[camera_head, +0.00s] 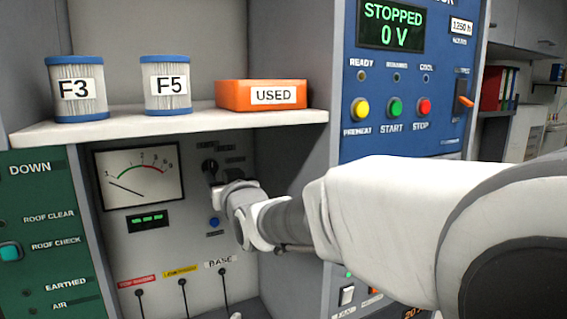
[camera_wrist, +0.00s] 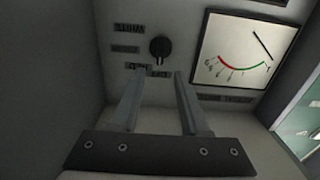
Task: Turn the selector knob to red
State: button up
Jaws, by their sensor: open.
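The selector knob (camera_head: 209,168) is a small black round knob on the grey panel, right of the dial gauge. It also shows in the wrist view (camera_wrist: 160,48), which is turned upside down, with small dark label plates around it. The plates' words are too small or blurred to read surely. My gripper (camera_wrist: 156,76) is open, its two fingers apart and nothing between them. The fingertips point at the panel close to the knob, apart from it in the wrist view. In the head view my gripper (camera_head: 220,190) is just below the knob and partly hidden by my wrist.
A white shelf (camera_head: 200,125) overhangs the panel, holding two filters (camera_head: 77,88) (camera_head: 167,85) and an orange USED box (camera_head: 235,95). A side wall (camera_head: 290,165) closes the right.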

aim_at(212, 166)
jog(key=shift+p+x, duration=0.65)
jog(key=shift+x, duration=2.9)
jog(key=shift+d, duration=0.1)
jog(key=shift+c, duration=0.3)
grip_shut()
